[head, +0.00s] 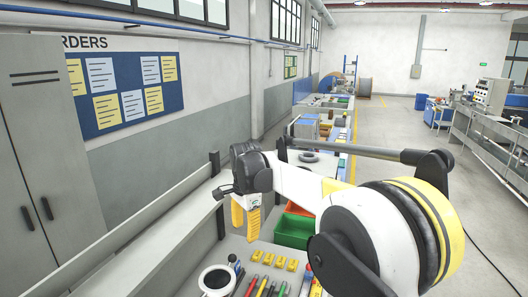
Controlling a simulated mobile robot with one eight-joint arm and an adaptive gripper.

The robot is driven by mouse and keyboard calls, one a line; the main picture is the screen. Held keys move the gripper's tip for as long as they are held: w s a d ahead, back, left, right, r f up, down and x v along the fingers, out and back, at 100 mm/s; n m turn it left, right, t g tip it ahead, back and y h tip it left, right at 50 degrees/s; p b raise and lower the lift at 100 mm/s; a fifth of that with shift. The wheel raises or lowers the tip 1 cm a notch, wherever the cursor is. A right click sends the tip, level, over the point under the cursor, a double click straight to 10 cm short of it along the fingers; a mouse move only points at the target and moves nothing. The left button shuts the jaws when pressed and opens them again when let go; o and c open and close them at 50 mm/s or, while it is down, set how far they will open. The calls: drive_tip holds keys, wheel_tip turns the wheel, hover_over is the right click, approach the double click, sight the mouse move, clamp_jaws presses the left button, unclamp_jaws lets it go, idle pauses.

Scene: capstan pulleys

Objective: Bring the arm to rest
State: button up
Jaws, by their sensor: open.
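My arm (298,185), white with black joints and a yellow band, reaches from the lower right to the middle of the head view. It is bent and raised in front of the workbench (85,268). My gripper (246,229) hangs at the arm's far end with two yellow fingers pointing down. The fingers stand apart, and nothing shows between them. The gripper appears to be above the bench; its exact height cannot be told. The big near joint hides part of the bench.
A grey cabinet (45,140) and an orders board (125,90) are at the left.

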drive_tip(key=s+d+r+n+t+b, duration=0.25)
drive_tip(key=s+d+n+b, duration=0.3)
drive_tip(key=s+d, duration=0.9)
drive_tip(key=s+d+f+n+t+b, duration=0.1)
drive_tip(key=s+d+f+n+b, duration=0.1)
drive_tip(key=s+d+f, duration=0.3)
drive_tip(key=s+d+f+n+t+b, duration=0.2)
drive_tip(key=s+d+f+b, duration=0.3)
drive_tip(key=s+f, duration=0.4)
drive_tip(key=s, duration=0.4)
drive_tip(key=shift+s+f+n+h+b, duration=0.15)
drive_tip(key=shift+s+n+h+b, duration=0.1)
drive_tip(key=shift+n+h+b, duration=0.1)
drive_tip(key=shift+d, duration=0.1)
